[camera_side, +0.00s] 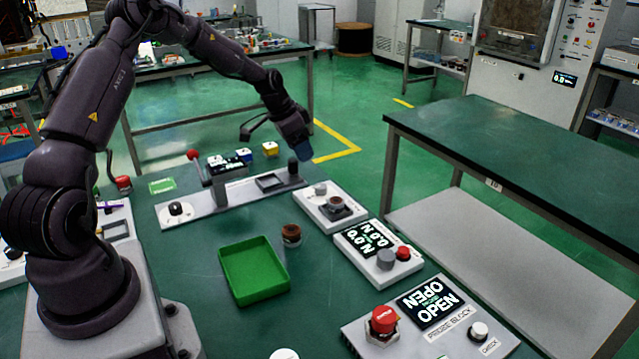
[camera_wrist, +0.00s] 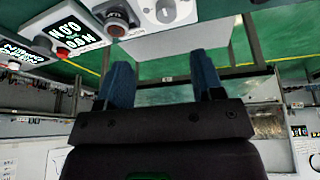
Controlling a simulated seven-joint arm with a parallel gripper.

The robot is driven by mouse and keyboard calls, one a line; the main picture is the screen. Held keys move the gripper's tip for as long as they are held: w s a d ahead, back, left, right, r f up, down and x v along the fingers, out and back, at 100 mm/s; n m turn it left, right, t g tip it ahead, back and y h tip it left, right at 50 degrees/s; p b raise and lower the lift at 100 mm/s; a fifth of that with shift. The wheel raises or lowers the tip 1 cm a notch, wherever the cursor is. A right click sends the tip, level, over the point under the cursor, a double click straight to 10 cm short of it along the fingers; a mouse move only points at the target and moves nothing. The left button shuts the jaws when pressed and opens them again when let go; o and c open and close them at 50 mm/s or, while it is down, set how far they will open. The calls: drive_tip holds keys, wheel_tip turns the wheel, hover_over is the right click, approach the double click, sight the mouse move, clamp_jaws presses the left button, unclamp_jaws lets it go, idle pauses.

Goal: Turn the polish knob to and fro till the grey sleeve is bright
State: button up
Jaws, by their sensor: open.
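A white unit (camera_side: 330,214) near the middle of the bench carries a light grey knob (camera_side: 320,188), probably the polish knob, and a dark round seat with a brownish ring-shaped part (camera_side: 336,203) in it. In the wrist view the knob (camera_wrist: 166,11) and the seat with its part (camera_wrist: 117,20) show at the top edge. I cannot make out a plainly grey sleeve or its finish. My gripper (camera_side: 304,152) hangs above and behind this unit, apart from it. In the wrist view its two blue fingers (camera_wrist: 162,75) are spread with nothing between them.
A brown cup-like part (camera_side: 291,235) stands beside a green tray (camera_side: 254,270).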

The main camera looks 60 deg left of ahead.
sight(321, 186)
drive_tip(key=shift+m+t, duration=0.3)
drive_tip(key=x, duration=0.8)
drive_tip(key=a+x, duration=0.1)
drive_tip(key=x, duration=0.4)
drive_tip(key=shift+w, duration=0.1)
drive_tip(key=shift+c, duration=0.2)
drive_tip(key=c, duration=0.9)
